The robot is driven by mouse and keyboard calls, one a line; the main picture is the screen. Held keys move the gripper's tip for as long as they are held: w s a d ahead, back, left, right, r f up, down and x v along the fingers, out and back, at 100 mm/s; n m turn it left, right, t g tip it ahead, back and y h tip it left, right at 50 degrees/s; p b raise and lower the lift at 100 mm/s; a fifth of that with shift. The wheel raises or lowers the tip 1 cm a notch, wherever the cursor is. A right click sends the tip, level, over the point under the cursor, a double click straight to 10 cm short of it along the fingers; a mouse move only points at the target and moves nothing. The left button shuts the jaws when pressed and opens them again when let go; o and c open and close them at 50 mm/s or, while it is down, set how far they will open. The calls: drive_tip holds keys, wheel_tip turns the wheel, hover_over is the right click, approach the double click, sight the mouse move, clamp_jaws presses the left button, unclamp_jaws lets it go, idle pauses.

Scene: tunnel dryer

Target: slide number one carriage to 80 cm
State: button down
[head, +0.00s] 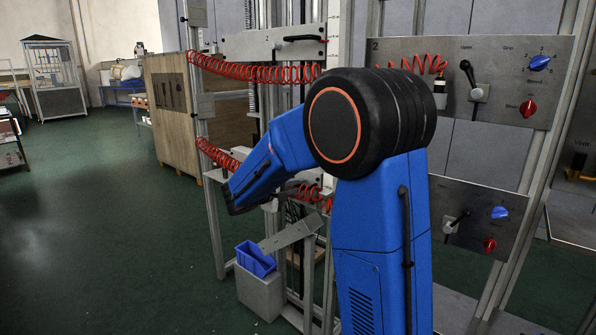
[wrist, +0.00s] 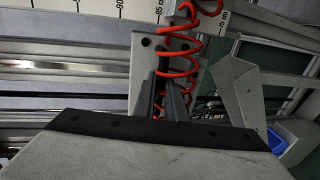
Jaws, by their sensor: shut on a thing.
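In the wrist view my gripper (wrist: 166,98) is shut in front of a grey carriage plate (wrist: 145,46) with dark holes. What lies between the fingers is mostly hidden, but it appears to be the plate's handle. A red coiled hose (wrist: 178,50) hangs over the plate and fingers. No number can be read on the plate. In the head view my arm hides the gripper and most of this carriage.
In the head view an upper plate (head: 262,46) with a dark handle stands above, with another red coiled hose (head: 250,71). A panel marked 2 (head: 415,50) is at the right. A blue bin (head: 255,258) sits low on a grey box. Green floor at left is clear.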

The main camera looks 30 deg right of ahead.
drive_tip(key=shift+s+f, duration=0.1)
drive_tip(key=shift+f, duration=1.8)
drive_tip(key=c, duration=1.8)
unclamp_jaws()
drive_tip(key=shift+f, duration=0.1)
drive_tip(key=shift+a, duration=0.1)
drive_tip(key=shift+a+r, duration=0.25)
drive_tip(key=shift+a, duration=0.25)
drive_tip(key=v, duration=1.6)
drive_tip(key=shift+s+a, duration=0.1)
drive_tip(key=shift+s, duration=0.05)
